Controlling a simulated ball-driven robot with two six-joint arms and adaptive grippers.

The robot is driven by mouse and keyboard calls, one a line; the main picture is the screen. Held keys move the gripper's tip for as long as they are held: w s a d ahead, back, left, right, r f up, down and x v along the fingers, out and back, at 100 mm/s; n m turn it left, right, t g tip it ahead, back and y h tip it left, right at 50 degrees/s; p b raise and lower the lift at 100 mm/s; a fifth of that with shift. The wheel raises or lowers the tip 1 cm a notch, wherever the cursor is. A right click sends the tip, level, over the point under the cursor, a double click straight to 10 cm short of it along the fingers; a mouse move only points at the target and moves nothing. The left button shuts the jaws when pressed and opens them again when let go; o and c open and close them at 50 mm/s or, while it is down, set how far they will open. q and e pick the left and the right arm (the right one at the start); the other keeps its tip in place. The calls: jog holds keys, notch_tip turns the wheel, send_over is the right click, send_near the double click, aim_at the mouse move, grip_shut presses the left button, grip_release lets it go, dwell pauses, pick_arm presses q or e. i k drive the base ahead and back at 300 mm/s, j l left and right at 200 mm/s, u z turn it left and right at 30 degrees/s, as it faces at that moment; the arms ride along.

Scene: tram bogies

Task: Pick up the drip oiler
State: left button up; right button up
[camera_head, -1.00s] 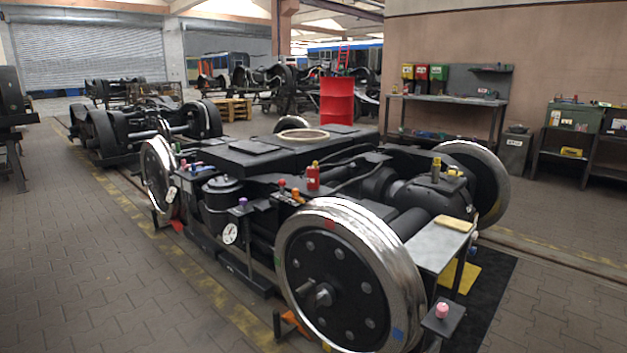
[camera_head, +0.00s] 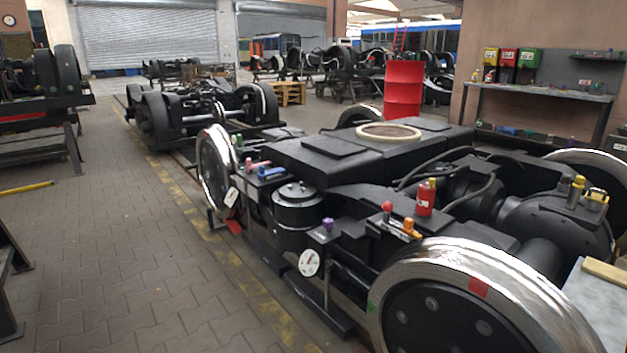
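I cannot tell for sure which item is the drip oiler. A small red canister (camera_head: 425,201) with a yellow top stands upright on the near bogie frame (camera_head: 330,165). A small cylinder with a yellowish top (camera_head: 575,193) stands on the black housing at the right, beside a yellow-topped part (camera_head: 596,199). A red-topped piece (camera_head: 387,210) and an orange-topped piece (camera_head: 409,227) sit on the frame left of the canister. Neither of my grippers is in view.
A large shiny wheel (camera_head: 470,255) fills the lower right. A round gauge (camera_head: 309,262) and a purple knob (camera_head: 328,224) are at the bogie's near side. A grey plate (camera_head: 605,310) is at the right edge. The paved floor (camera_head: 110,250) at the left is largely clear.

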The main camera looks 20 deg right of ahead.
aim_at(426, 195)
jog(key=i+j, duration=0.1)
jog(key=i, duration=0.6)
jog(key=i+j, duration=0.1)
jog(key=i, duration=0.6)
jog(key=j+u, duration=0.05)
